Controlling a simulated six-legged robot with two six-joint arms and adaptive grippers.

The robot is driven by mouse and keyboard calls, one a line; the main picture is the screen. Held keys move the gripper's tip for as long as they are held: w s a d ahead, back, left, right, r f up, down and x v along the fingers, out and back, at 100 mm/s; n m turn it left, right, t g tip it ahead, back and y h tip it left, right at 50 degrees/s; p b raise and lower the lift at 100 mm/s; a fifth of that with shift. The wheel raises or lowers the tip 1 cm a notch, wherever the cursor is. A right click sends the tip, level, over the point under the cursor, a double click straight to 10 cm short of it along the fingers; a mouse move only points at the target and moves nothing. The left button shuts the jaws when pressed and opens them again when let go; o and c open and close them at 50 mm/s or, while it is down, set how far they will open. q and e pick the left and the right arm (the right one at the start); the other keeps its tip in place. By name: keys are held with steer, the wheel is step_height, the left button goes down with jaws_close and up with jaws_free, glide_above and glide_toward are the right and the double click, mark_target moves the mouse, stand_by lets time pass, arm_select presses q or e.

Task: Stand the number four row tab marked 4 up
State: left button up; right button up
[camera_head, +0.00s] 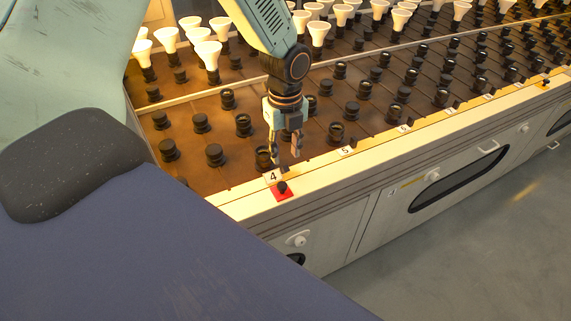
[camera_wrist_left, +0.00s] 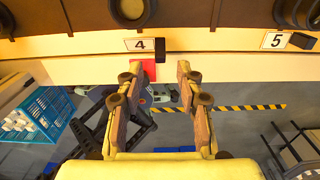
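The number four row tab (camera_head: 284,195) is a red plate with a dark knob, lying flat at the front ledge beside the white label marked 4 (camera_head: 272,177). In the left wrist view the red tab (camera_wrist_left: 149,70) shows partly between my fingers, below the label (camera_wrist_left: 139,45) and a dark block. My left gripper (camera_head: 289,160) points down just behind the label and tab. It is open and empty; its fingers (camera_wrist_left: 156,78) stand apart on either side of the red tab in the picture. No contact with the tab is visible. My right gripper is not in view.
The ledge (camera_head: 410,132) carries more labels, including 5 (camera_head: 346,150), to the right. Behind it the brown rack (camera_head: 190,145) holds many dark sockets and, farther back, white bulbs (camera_head: 208,52). Cabinet doors are below. The floor (camera_head: 480,240) in front is clear.

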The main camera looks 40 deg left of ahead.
mark_target(286, 166)
arm_select(q)
step_height(286, 166, down, 5)
steer(key=shift+f+b, duration=0.1)
steer(key=shift+b, duration=0.4)
jaws_close()
